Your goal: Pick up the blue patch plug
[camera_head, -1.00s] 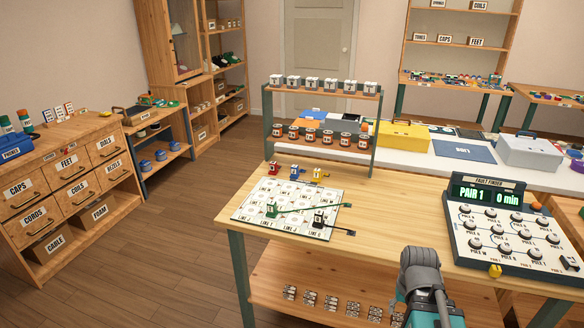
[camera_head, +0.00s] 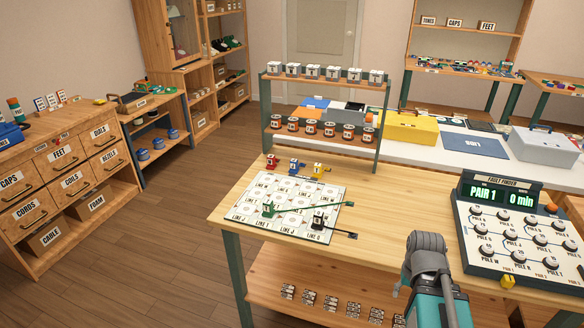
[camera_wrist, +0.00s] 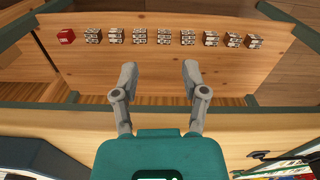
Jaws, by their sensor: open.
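The blue patch plug (camera_head: 294,166) stands on the wooden table behind the white chart mat, between a red plug (camera_head: 271,162) and a yellow plug (camera_head: 318,170). My gripper (camera_wrist: 158,75) is open and empty in the wrist view, its two grey fingers apart above the table's edge and lower shelf. In the head view my arm is at the bottom right, in front of the table, well away from the blue plug; the fingers do not show there. The blue plug is not in the wrist view.
The chart mat (camera_head: 262,232) holds a green plug (camera_head: 268,210) and a black plug (camera_head: 318,222) with cords. A two-tier rack (camera_head: 380,120) stands behind the plugs. The fault finder console (camera_head: 515,262) is at the right. Small blocks sit on the lower shelf (camera_wrist: 270,75).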

